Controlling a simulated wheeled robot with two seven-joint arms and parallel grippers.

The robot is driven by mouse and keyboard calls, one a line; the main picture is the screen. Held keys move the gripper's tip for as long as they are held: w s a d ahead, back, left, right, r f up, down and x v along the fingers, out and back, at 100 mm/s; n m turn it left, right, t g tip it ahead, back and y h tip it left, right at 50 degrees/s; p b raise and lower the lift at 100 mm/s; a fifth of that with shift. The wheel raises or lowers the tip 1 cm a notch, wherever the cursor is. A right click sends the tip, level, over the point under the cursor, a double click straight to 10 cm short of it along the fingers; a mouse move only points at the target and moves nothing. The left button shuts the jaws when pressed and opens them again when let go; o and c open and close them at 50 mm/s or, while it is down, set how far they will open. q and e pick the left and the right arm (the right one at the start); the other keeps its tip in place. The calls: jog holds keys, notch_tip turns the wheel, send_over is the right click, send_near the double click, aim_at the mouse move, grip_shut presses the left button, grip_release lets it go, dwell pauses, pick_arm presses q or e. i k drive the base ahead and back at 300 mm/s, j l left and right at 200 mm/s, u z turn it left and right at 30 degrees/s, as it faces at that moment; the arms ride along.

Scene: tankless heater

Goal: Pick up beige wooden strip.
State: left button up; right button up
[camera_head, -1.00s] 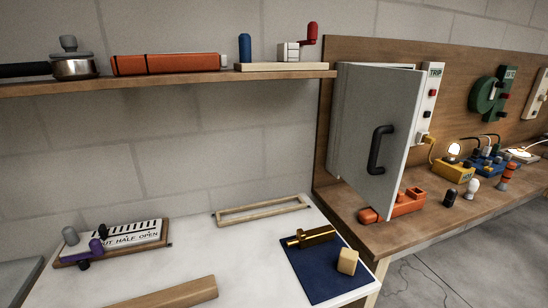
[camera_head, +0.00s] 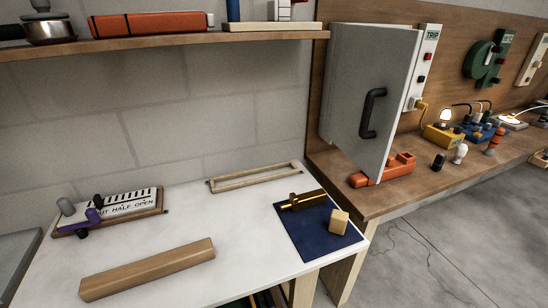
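A beige wooden strip (camera_head: 148,269) lies flat on the white table (camera_head: 240,228), near its front edge, slanting up to the right. It is now in full view and nothing touches it. A thin, light wooden frame (camera_head: 255,176) lies farther back on the same table. Neither of my grippers shows in the head view.
A blue mat (camera_head: 318,231) with a brass piece (camera_head: 302,200) and a beige block (camera_head: 339,221) lies at the table's right. A lettered board (camera_head: 108,212) with knobs sits at the left. A shelf (camera_head: 170,45) runs above. A grey cabinet door (camera_head: 370,90) stands open at right.

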aim_at(102, 285)
jog(key=u, duration=1.15)
